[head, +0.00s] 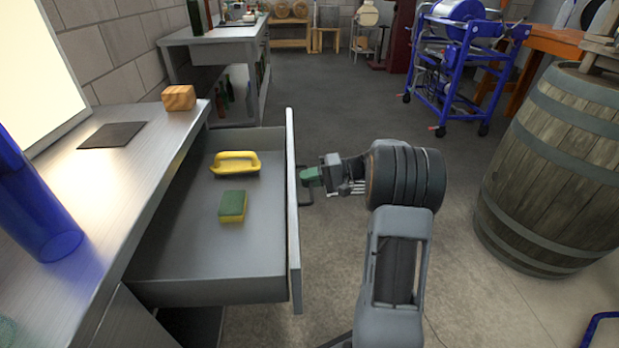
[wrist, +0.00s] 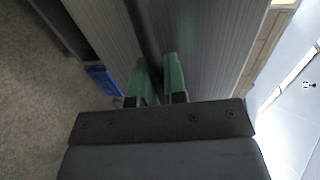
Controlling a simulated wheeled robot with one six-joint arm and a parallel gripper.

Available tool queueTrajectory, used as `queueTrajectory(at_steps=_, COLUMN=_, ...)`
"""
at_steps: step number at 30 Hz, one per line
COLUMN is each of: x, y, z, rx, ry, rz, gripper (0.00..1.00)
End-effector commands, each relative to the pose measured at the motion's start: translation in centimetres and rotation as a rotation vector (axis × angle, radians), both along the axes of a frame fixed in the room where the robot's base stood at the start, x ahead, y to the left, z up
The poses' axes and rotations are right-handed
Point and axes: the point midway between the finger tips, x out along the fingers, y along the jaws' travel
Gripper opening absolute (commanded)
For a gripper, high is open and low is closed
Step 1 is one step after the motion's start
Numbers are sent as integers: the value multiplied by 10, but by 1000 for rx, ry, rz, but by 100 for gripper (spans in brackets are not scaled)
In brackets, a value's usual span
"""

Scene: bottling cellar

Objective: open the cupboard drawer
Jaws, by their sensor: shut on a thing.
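The cupboard drawer (head: 180,270) stands pulled well out of the metal counter in the head view, with its inside in sight. Its front panel (head: 293,220) faces right. A dark bar handle (head: 303,197) sits on the outer side of that panel. My gripper (head: 310,177) is at the handle, its green fingers pointing left toward the panel. In the wrist view the green fingers (wrist: 160,80) are closed around the dark handle bar (wrist: 144,40). A yellow-handled tool (head: 236,154) and a green and yellow sponge (head: 232,206) lie in the drawer.
The counter top (head: 105,190) holds a wooden block (head: 179,98), a dark flat plate (head: 112,135) and a blue cylinder (head: 40,215). A wooden barrel (head: 555,170) and a blue wheeled machine (head: 455,75) stand at right. The floor behind my arm is clear.

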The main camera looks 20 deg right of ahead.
Motion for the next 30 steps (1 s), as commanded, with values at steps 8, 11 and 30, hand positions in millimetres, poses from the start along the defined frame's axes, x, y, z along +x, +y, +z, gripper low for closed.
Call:
queueTrajectory(at_steps=8, x=-2, y=1, z=-2, rx=2, ry=8, rz=9, gripper=0)
queueTrajectory(at_steps=11, x=-2, y=0, z=-2, rx=1, ry=7, rz=8, gripper=20)
queueTrajectory(at_steps=30, x=-9, y=-25, z=7, rx=-1, ry=1, rz=-4, gripper=37)
